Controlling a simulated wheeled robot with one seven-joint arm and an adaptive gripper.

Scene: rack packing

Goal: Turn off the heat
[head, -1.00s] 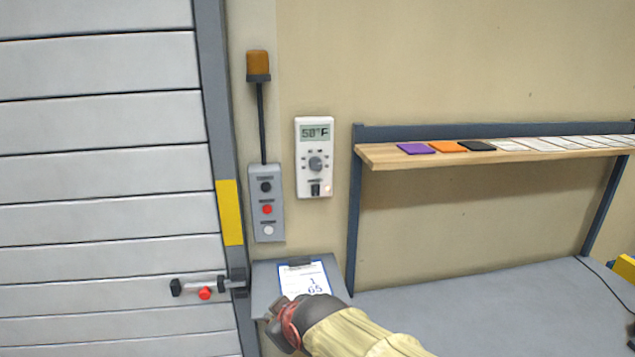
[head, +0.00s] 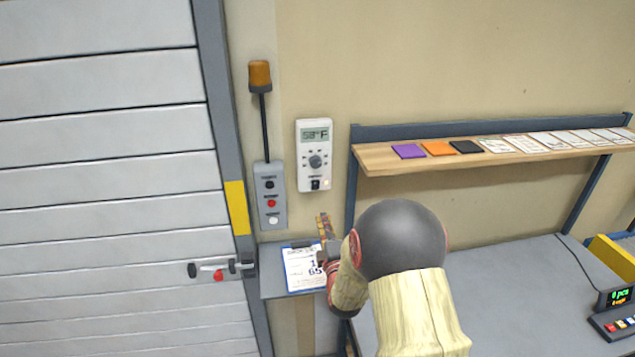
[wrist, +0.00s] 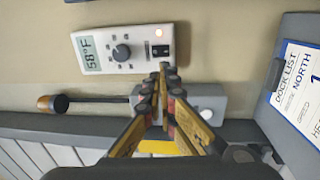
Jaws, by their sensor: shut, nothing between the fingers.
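A white wall thermostat (head: 314,148) hangs beside the door frame, with a display reading 58°F and a round grey knob (head: 315,161). At its lower end are a dark rocker switch (head: 315,184) and a small glowing light (head: 327,182). The thermostat shows sideways in the wrist view (wrist: 112,62), with the switch (wrist: 160,50) just beyond my fingertips and the light (wrist: 158,32) lit. My gripper (head: 322,218) is shut and empty, a little below the thermostat. The wrist view shows its tips (wrist: 163,68) close together; whether they touch anything I cannot tell.
A grey button box (head: 270,210) with an orange beacon (head: 260,76) above it is left of the thermostat. A clipboard (head: 303,268) lies on a small ledge below. A wooden shelf (head: 375,163) with cards juts out at right, above a grey table (head: 510,285).

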